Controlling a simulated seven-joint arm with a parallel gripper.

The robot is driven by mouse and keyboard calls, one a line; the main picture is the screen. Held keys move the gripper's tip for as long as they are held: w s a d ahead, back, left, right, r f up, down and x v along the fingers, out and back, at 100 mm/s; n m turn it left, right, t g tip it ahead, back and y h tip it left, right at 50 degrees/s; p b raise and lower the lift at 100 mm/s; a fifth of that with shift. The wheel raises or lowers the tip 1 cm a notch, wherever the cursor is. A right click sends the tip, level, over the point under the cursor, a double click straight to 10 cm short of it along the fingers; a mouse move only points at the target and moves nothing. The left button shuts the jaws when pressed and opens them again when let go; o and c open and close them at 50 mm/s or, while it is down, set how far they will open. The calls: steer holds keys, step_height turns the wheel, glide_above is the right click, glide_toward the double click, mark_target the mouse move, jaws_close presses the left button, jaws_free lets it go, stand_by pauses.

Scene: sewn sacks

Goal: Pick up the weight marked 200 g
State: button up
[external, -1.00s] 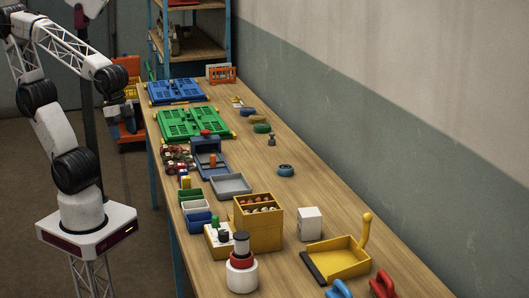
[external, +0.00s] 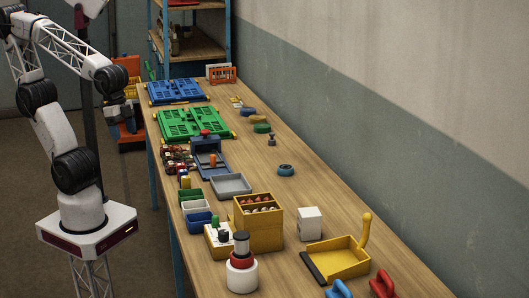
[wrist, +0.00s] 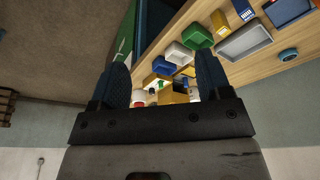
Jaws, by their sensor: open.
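No 200 g marking is legible in either view. A small dark grey piece with a knob top (external: 271,140), shaped like a weight, stands on the wooden table beyond the blue ring. I cannot tell whether it is the 200 g weight. My gripper (wrist: 160,76) is open and empty in the wrist view, its two dark fingers wide apart. It is off the table's left side, away from that dark piece. The table's objects show beyond the fingers, tilted in the picture.
Green (external: 193,123) and blue (external: 176,91) panels lie along the table's left edge. A blue ring (external: 286,170), grey tray (external: 231,185), yellow box (external: 258,235), white block (external: 310,224) and yellow dustpan (external: 345,261) also stand there. The table's right middle is mostly clear.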

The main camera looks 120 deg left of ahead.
steer(key=shift+c, duration=1.2)
steer(key=shift+a, duration=0.1)
steer(key=w+a+f+m+g+y, duration=0.1)
steer(key=w+a+m+g+y, duration=0.25)
steer(key=a, duration=0.95)
steer(key=w+a+f+m+y, duration=0.15)
steer(key=w+a+y, duration=0.45)
steer(key=a, duration=0.7)
steer(key=w+a+m+g+y, duration=0.25)
steer(key=w+a, duration=0.35)
steer(key=a, duration=0.6)
steer(key=w+a+f+m+t+y, duration=0.1)
steer(key=a+f+m, duration=0.4)
steer(key=a, duration=0.8)
steer(key=w+a+f+m+t+y, duration=0.2)
steer(key=a+f+m+y, duration=0.3)
steer(key=a, duration=0.8)
steer(key=shift+w+f, duration=0.15)
steer(key=shift+w, duration=0.45)
steer(key=shift+a+f, duration=0.1)
